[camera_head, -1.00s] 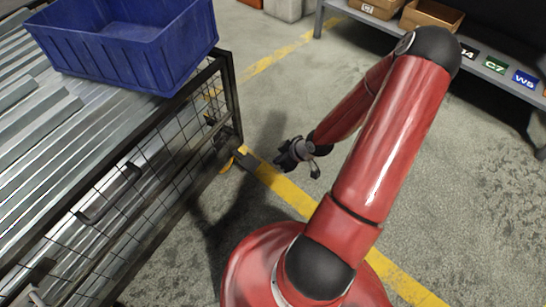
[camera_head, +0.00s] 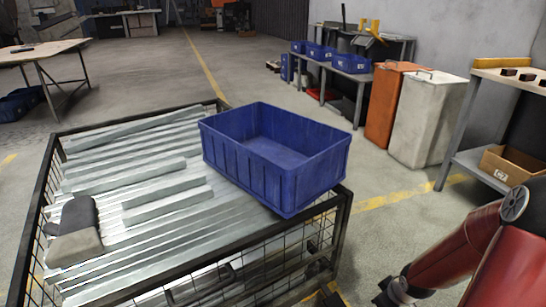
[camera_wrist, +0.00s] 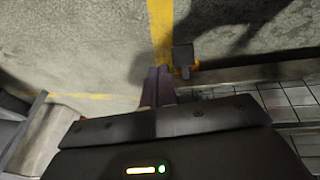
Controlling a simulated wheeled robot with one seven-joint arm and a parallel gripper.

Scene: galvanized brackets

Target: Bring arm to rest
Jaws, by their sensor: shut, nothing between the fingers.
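My red arm shows at the lower right of the head view, and my gripper (camera_head: 392,293) hangs low there, to the right of the wire cage, partly cut by the frame's bottom edge. In the wrist view my gripper (camera_wrist: 158,88) has its fingers together with nothing between them. Its fingers point towards the concrete floor and the yellow line. The gripper is apart from the cage and the blue bin.
An empty blue bin (camera_head: 270,155) sits on galvanized brackets (camera_head: 140,165) in a black wire cage (camera_head: 345,215). A grey and black object (camera_head: 75,232) lies on the brackets. An orange bin (camera_head: 385,108), a white bin (camera_head: 424,118) and a shelf (camera_head: 462,165) stand at right.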

